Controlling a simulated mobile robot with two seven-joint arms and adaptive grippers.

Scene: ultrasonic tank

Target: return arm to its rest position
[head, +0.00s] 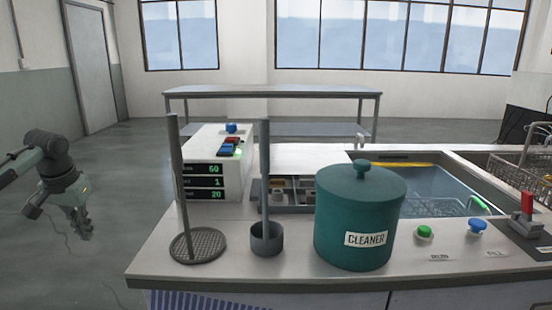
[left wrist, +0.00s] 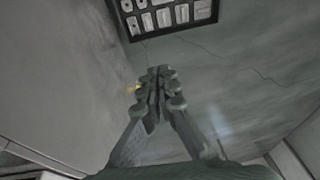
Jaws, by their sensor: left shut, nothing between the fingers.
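My left arm comes in from the left edge in the head view. Its gripper (head: 84,232) hangs over the floor, left of the bench and apart from it, pointing down. In the left wrist view the two fingers of the gripper (left wrist: 157,75) meet at the tips, with nothing between them. My right gripper is not in view.
The bench (head: 150,255) carries a teal cleaner pot (head: 358,210), a perforated disc with a rod (head: 198,246), a small cup with a rod (head: 266,238), a control box (head: 213,165) and a water tank (head: 440,185). A basket (head: 515,175) is at right. The floor at left is clear.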

